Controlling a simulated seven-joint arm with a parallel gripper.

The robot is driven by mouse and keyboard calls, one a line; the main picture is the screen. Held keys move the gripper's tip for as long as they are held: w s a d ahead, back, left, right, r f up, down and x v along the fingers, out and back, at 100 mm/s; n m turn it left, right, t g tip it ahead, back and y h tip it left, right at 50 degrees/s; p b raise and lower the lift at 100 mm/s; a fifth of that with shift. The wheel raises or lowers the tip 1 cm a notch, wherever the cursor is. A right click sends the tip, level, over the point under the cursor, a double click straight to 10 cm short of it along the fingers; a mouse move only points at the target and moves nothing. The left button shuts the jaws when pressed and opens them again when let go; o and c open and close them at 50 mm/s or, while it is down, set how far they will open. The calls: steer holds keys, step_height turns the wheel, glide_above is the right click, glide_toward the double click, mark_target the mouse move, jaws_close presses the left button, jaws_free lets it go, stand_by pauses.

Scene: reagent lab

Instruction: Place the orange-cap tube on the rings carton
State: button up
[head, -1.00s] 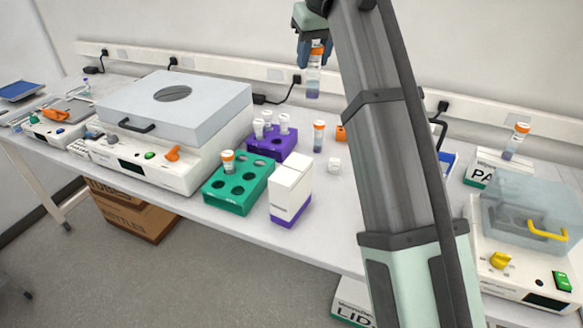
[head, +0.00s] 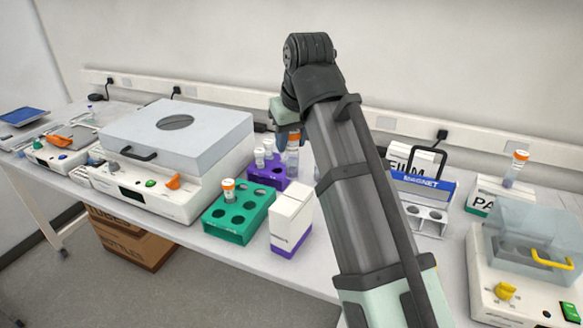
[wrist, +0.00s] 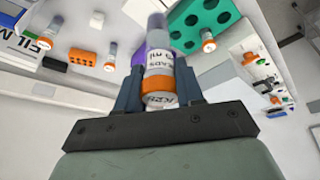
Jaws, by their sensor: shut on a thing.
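My gripper (wrist: 160,100) is shut on an orange-cap tube (wrist: 159,65), held near its cap, with its clear end pointing away from the wrist. In the head view the held tube (head: 292,160) hangs upright beside the purple rack, partly behind my arm. I cannot tell whether it touches anything below. No label reading "rings" is legible. A tall white carton with a purple base (head: 291,219) stands at the bench's front edge, its small print unreadable. Another orange-cap tube stands in the green rack (head: 228,188), and one stands on the right carton (head: 516,168).
The green rack (head: 238,233) and purple rack (head: 271,176) stand close to the held tube. A FILM carton (head: 428,158) and blue-and-white magnet rack (head: 424,188) are right of my arm.

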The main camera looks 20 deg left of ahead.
mark_target(292, 163)
steer(key=shift+f, duration=3.05)
steer(key=shift+f, duration=0.1)
steer(key=o, duration=1)
steer(key=v, duration=1.2)
